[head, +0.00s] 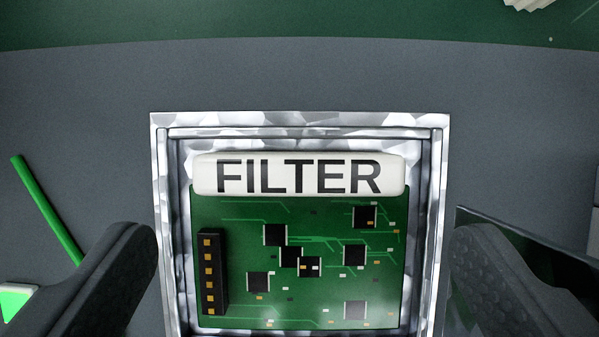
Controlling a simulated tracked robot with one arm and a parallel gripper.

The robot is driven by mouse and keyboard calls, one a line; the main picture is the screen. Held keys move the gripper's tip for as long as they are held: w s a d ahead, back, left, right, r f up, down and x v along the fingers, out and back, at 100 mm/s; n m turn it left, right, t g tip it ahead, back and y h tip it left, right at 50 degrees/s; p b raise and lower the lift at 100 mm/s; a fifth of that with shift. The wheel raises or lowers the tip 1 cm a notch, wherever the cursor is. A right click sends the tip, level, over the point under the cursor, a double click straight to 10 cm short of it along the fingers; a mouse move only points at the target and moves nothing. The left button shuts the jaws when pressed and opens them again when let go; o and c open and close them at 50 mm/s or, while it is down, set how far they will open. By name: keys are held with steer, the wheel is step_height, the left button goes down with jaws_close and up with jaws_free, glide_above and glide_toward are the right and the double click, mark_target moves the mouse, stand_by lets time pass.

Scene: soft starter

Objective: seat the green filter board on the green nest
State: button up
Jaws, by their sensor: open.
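The green filter board (330,235) lies face up inside a square metallic frame (440,180), with a white bar reading FILTER (298,177) along its far edge. A black connector with several gold contacts stands at its left side. My gripper (300,265) is open, with one dark finger on each side of the frame and apart from the board. No green-marked nest can be made out for certain; whether the metallic frame is the nest I cannot tell. The near edge of the frame is cut off by the picture.
A green rod (46,208) and a white-edged green piece (15,302) lie at the left. A dark flat panel (520,245) is at the right, partly behind my finger. A green surface (250,22) runs along the top, with a white ribbed part (527,4). Grey surface beyond the frame is clear.

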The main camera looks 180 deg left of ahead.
mark_target(298, 186)
steer(key=shift+x, duration=2.6)
steer(key=shift+w+a, duration=0.1)
steer(key=c, duration=0.6)
steer(key=shift+c, duration=0.2)
steer(key=shift+r, duration=0.15)
step_height(298, 186, up, 18)
steer(key=p, duration=0.1)
